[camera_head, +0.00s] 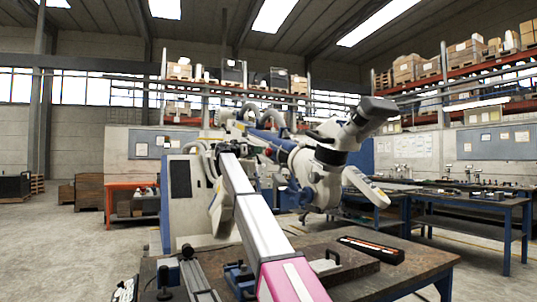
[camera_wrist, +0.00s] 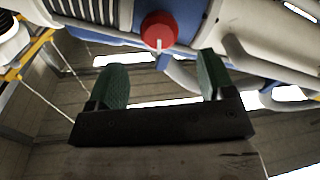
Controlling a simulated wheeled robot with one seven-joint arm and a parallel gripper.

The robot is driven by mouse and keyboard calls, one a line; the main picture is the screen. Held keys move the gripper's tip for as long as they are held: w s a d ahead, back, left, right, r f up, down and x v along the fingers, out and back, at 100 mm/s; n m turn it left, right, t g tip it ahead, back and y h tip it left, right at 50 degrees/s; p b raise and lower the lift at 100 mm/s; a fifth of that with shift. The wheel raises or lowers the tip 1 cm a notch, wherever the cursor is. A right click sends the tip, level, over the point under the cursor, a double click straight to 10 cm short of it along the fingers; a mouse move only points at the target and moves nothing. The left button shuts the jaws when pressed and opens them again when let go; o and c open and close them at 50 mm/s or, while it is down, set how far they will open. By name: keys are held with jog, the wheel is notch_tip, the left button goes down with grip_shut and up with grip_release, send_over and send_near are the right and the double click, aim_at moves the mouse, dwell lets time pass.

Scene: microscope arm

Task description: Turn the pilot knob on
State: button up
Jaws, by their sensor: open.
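The pilot knob is a round red knob (camera_wrist: 158,30) with a pale pointer line, in the wrist view at the top centre. It sits on a blue and white part of the microscope arm (camera_wrist: 105,12). My gripper (camera_wrist: 161,64) is open, with its two green-padded fingers apart. The knob appears beyond the fingertips, roughly centred in the gap, and neither finger touches it. In the head view the white and blue microscope arm (camera_head: 318,172) extends above the bench. A small red spot there may be the knob. My gripper cannot be made out clearly in that view.
A dark workbench (camera_head: 410,262) with a vise (camera_head: 240,278) and a black tool case (camera_head: 371,249) lies below the microscope arm. A blue-framed table (camera_head: 470,222) stands at the right. Open floor (camera_head: 60,240) lies at the left. White tubing passes close behind my right finger.

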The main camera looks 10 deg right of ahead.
aim_at(267, 152)
jog(key=x, duration=0.7)
jog(key=shift+w+d, duration=0.1)
jog(key=shift+d, duration=0.25)
jog(key=c, duration=0.9)
